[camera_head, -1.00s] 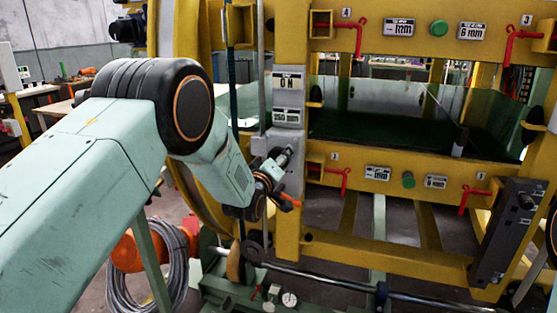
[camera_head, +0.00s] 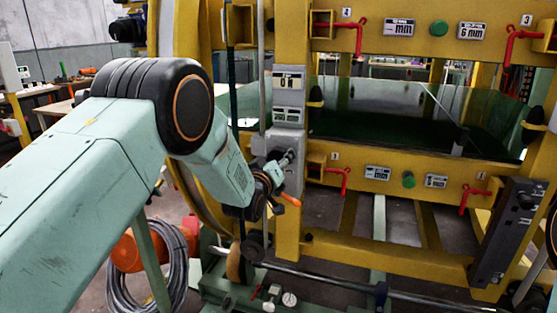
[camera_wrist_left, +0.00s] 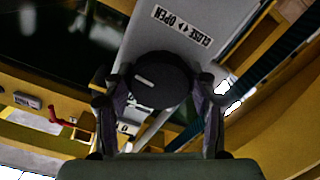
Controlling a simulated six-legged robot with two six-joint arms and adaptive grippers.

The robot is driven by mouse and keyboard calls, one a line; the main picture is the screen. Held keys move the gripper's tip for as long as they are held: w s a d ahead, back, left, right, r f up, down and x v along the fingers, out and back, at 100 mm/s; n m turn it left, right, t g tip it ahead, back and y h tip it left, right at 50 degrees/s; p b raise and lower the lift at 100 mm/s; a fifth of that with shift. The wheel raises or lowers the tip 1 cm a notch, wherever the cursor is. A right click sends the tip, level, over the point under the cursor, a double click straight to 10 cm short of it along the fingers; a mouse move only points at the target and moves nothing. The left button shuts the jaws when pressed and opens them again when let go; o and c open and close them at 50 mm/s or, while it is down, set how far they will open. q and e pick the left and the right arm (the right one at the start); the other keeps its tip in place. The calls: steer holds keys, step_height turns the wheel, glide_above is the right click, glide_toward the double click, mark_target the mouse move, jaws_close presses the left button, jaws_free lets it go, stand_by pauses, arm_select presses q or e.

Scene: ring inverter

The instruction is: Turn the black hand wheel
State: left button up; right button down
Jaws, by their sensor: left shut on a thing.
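The black hand wheel (camera_wrist_left: 160,79) is a round dark disc with a pale mark on its face, in the middle of the left wrist view. My left gripper (camera_wrist_left: 160,92) has one finger on each side of it and is shut on its rim. In the head view my left gripper (camera_head: 273,172) is at the grey control box (camera_head: 288,135) on the yellow post, and the wheel is mostly hidden there. A label reading "CLOSE OPEN" (camera_wrist_left: 181,25) is on the grey panel above the wheel. My right gripper is not in view.
The yellow frame (camera_head: 350,248) stands around the work spot, with red handles (camera_head: 340,178) on its beams. An orange-tipped lever (camera_head: 289,200) is close below my left gripper. A coiled grey cable (camera_head: 150,285) hangs at lower left, and a long rod (camera_head: 335,285) runs low.

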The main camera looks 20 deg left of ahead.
arm_select(q)
steer(key=m, duration=0.4)
steer(key=shift+m, duration=1.9)
steer(key=shift+m, duration=0.3)
steer(key=o, duration=1.2)
steer(key=shift+c, duration=0.2)
steer(key=s, duration=1.2)
steer(key=shift+a, duration=0.2)
